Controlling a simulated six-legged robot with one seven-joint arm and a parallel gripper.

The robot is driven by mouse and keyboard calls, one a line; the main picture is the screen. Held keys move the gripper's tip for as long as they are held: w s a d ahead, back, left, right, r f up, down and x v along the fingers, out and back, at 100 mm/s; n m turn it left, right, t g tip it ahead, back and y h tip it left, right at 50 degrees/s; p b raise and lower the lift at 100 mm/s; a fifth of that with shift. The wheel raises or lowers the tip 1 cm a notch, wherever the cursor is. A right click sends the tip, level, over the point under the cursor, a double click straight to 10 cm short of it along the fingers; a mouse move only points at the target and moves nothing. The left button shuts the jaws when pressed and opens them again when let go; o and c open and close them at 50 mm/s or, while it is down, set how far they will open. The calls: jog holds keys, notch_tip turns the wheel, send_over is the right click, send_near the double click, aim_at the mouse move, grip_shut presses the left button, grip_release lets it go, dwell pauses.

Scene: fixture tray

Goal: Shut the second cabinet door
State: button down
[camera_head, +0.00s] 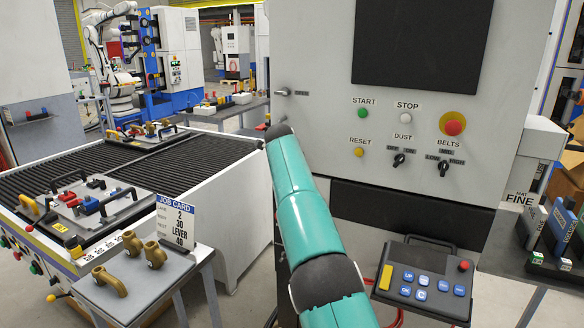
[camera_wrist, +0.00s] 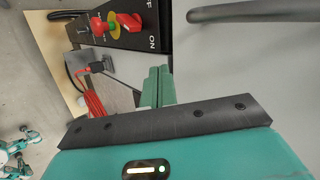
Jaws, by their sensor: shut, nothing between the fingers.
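A tall grey cabinet (camera_head: 310,100) with a dark screen and labelled buttons stands in front of me in the head view. A small lever handle (camera_head: 283,92) is on its left part. Which door is the second one, and how far open it stands, I cannot tell. In the wrist view a plain grey panel (camera_wrist: 235,70) fills the right, with a dark bar handle (camera_wrist: 250,11) across its top. My gripper (camera_wrist: 157,86) shows as two green fingers, shut and empty, close to the panel's left edge; contact is unclear. In the head view my arm hides it.
A slatted conveyor table (camera_head: 50,165) with fixtures and a job card (camera_head: 176,222) stands left. A button pendant (camera_head: 424,281) is at lower right. The wrist view shows a red rotary switch (camera_wrist: 122,22) on a black box and a red cable (camera_wrist: 94,100).

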jog(key=a+v, duration=0.1)
jog(key=v, duration=0.9)
jog(key=s+d+r+n+g+y, duration=0.2)
jog(key=s+d+n, duration=0.5)
jog(key=s+d, duration=1.05)
jog(key=s+f+n, duration=0.4)
jog(key=s+f, duration=0.1)
jog(key=s, duration=0.5)
jog(key=s+f+n+g, duration=0.1)
jog(key=s+f+n, duration=0.4)
jog(key=s, duration=0.6)
jog(key=s+d+f+n, duration=0.1)
jog(key=s+f+n, duration=0.3)
jog(key=s, duration=0.7)
jog(key=shift+s+f+g, duration=0.2)
jog(key=shift+f+g, duration=0.1)
jog(key=shift+f, duration=0.1)
jog(key=shift+w, duration=0.1)
